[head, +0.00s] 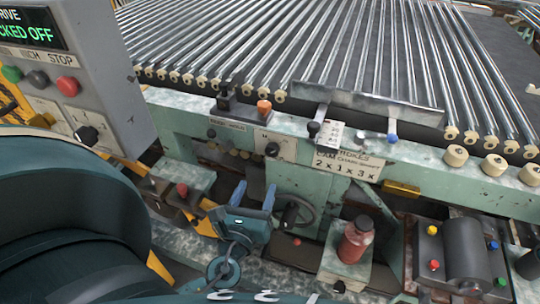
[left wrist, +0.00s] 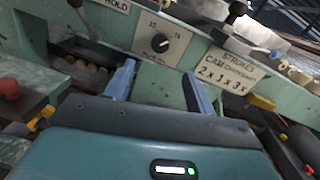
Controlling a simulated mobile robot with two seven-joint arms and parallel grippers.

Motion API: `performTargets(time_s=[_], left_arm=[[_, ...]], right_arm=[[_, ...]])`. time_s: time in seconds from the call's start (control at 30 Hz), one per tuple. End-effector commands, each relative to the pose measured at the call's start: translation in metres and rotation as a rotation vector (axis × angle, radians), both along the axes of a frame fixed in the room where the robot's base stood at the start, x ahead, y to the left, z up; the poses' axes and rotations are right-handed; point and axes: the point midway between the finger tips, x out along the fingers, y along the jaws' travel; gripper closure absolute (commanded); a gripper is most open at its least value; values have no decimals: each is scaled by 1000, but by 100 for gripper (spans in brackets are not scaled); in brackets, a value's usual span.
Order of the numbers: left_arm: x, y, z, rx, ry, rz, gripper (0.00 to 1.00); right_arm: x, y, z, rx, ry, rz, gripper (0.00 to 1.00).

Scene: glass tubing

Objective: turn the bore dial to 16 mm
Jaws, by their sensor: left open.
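The bore dial is a black knob (head: 272,149) on a pale plate on the green machine front. In the left wrist view the knob (left wrist: 159,43) shows larger, with small marks above it on the plate that I cannot read surely. A pale mark shows on the knob, but its setting is unclear. My left gripper (head: 254,190) is open and empty, below the dial in the head view. In the left wrist view its two blue fingers (left wrist: 159,69) point toward the plate, one either side of the knob, apparently short of it. My right gripper is not in view.
A lever with an orange knob (head: 264,107) and a blue-tipped lever (head: 392,138) stand on the ledge above. A strokes sign (head: 345,163) is right of the dial. A handwheel (head: 297,214) and red bottle (head: 356,240) stand below. A control box (head: 90,85) is at left.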

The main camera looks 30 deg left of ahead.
Motion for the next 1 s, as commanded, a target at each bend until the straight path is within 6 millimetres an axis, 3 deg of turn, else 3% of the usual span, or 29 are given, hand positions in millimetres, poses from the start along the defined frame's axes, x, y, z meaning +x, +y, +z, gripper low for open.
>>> performTargets(time_s=[0.33,0.6,0.8,1.0], left_arm=[[62,20,4,-1,-3,1,45],[106,33,2,-3,-2,-1,45],[119,38,1,-4,0,-1,45],[121,38,0,-4,0,-1,45]], right_arm=[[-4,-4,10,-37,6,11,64],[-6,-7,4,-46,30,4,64],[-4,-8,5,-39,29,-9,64],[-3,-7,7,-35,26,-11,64]])
